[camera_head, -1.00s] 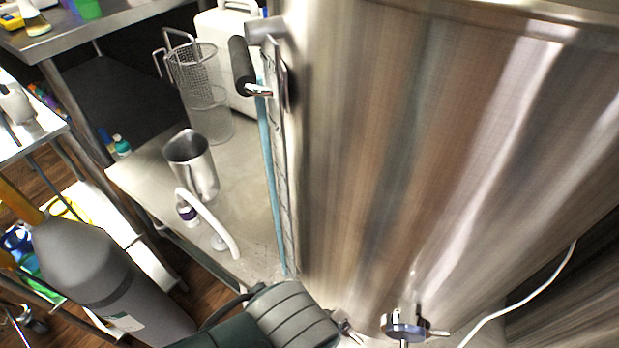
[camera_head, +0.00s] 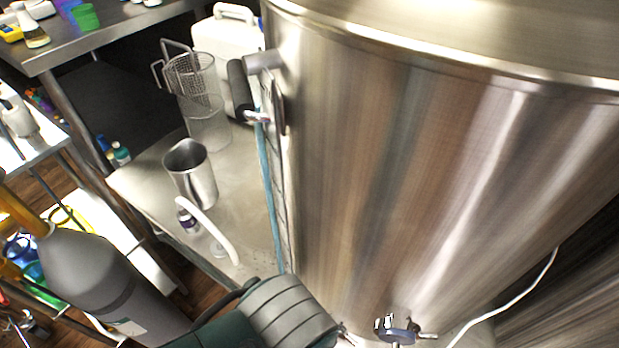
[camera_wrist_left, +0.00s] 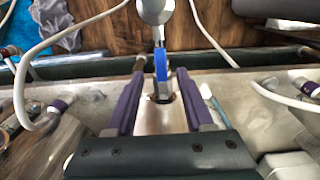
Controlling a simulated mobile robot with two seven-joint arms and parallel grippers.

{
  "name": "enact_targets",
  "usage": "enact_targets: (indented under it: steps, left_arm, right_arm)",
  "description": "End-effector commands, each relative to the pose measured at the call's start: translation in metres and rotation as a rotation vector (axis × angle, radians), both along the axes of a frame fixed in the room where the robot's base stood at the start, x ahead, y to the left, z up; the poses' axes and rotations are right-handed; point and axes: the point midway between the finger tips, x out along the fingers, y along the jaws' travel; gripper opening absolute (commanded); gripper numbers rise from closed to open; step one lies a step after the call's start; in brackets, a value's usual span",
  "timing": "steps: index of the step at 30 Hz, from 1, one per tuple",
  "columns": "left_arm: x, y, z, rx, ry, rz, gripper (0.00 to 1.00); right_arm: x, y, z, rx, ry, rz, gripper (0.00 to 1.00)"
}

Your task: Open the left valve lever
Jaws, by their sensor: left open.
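A blue valve lever (camera_wrist_left: 160,62) shows in the left wrist view, hanging from a round steel fitting (camera_wrist_left: 155,10). My left gripper (camera_wrist_left: 160,75) is open, with its two purple fingers on either side of the lever. I cannot tell whether either finger touches it. In the head view a small valve (camera_head: 397,331) with a blue part sits low on the big steel tank (camera_head: 400,200). My left arm comes in at the bottom, and its gripper is mostly hidden behind the arm, left of that valve. My right gripper is not in view.
A steel table (camera_head: 137,180) left of the tank holds a metal pitcher (camera_head: 191,173), a wire basket (camera_head: 193,82) and a white jug (camera_head: 222,45). A grey cylinder (camera_head: 92,268) stands at lower left. A white hose (camera_head: 508,304) runs at lower right.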

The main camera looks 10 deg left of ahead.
Motion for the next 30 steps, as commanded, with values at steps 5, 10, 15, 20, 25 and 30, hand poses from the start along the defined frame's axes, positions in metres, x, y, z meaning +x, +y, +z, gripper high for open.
enact_targets:
  steps: [5, 10, 15, 20, 25, 30]
  left_arm:
    - [0.000, 0.000, 0.043, -0.001, -0.002, 0.000, 0.53]
    - [0.000, 0.000, 0.059, 0.000, -0.001, 0.000, 0.53]
    - [0.000, 0.000, 0.061, 0.001, 0.000, 0.000, 0.53]
    - [0.000, 0.000, 0.061, 0.001, 0.000, 0.000, 0.53]
    - [0.000, 0.000, 0.061, 0.000, 0.000, 0.000, 0.53]
    - [-0.002, -0.002, 0.072, -0.023, -0.003, 0.010, 0.53]
  right_arm:
    - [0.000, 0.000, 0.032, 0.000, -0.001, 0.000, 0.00]
    - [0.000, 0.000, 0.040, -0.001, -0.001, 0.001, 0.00]
    - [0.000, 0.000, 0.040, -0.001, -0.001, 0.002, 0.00]
    - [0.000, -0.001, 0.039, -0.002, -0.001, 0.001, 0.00]
    - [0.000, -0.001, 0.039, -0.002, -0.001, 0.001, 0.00]
    - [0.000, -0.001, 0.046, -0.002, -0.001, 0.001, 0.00]
